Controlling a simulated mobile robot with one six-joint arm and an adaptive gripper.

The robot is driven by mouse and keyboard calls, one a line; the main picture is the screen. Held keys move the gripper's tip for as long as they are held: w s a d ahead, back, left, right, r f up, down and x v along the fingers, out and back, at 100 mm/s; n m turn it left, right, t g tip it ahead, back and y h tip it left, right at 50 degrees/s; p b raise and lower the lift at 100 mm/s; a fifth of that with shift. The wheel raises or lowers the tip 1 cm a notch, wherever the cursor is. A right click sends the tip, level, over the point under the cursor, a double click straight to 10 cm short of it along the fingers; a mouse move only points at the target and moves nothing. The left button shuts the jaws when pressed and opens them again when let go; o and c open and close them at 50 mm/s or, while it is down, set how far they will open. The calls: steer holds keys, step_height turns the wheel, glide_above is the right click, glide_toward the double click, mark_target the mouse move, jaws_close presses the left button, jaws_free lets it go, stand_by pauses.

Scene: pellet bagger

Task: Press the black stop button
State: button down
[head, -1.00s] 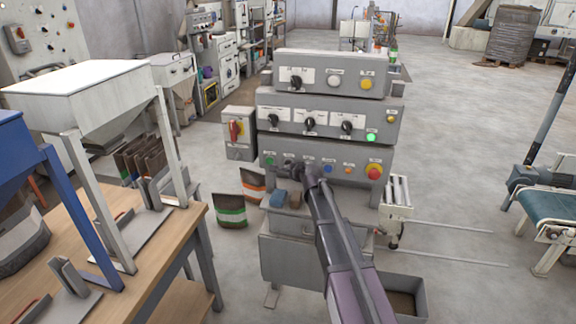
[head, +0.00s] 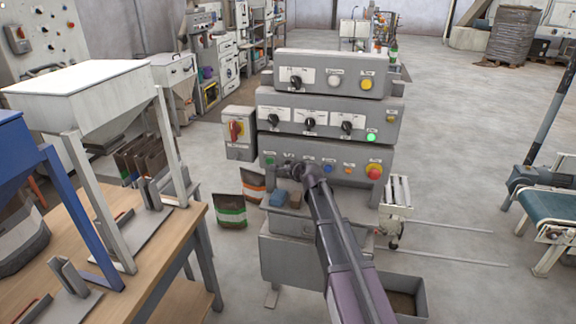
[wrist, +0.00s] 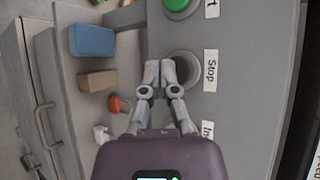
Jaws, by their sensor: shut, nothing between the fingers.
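The black stop button (wrist: 184,66) shows in the wrist view as a dark round face in a grey ring, beside its "Stop" label (wrist: 210,70). My gripper (wrist: 160,72) is shut and empty. Its fingertips overlap the left part of the button in the wrist view and hide some of it. I cannot tell whether they touch it.
A green start button (wrist: 178,3) sits beside the stop button. The lower panel also carries a blue button (head: 328,168), an orange one (head: 348,170) and a red mushroom button (head: 374,172). A blue block (wrist: 92,40) and a brown block (wrist: 97,81) lie below the panel.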

steer(key=shift+w+d, duration=0.2)
steer(key=shift+w, duration=0.55)
stand_by(0.8)
steer(key=shift+s, duration=0.15)
steer(key=shift+s+a, duration=0.2)
steer(key=shift+s, duration=0.4)
stand_by(0.4)
steer(key=s+a, duration=0.1)
steer(key=s, duration=0.4)
steer(key=shift+s+a, duration=0.4)
stand_by(0.4)
